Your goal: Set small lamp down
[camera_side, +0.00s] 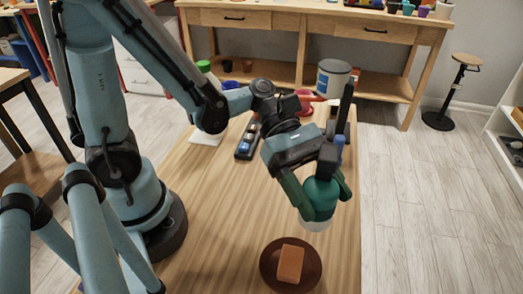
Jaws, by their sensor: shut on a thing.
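My gripper (318,187) is shut on the small lamp (318,203), a teal-green rounded body with a pale, whitish lower part. The lamp hangs upright above the wooden table (222,232), apart from its surface. Below it and a little nearer the camera is a round dark brown saucer (268,274). An orange-brown block (291,264) lies on the saucer. My gripper's fingers cover part of the lamp's sides and top.
A dark tray (249,138) with small items, a white cloth or pad (208,137) and a red item (303,99) are at the table's far end. The table is clear left of the saucer. A wooden workbench (290,22) stands behind.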

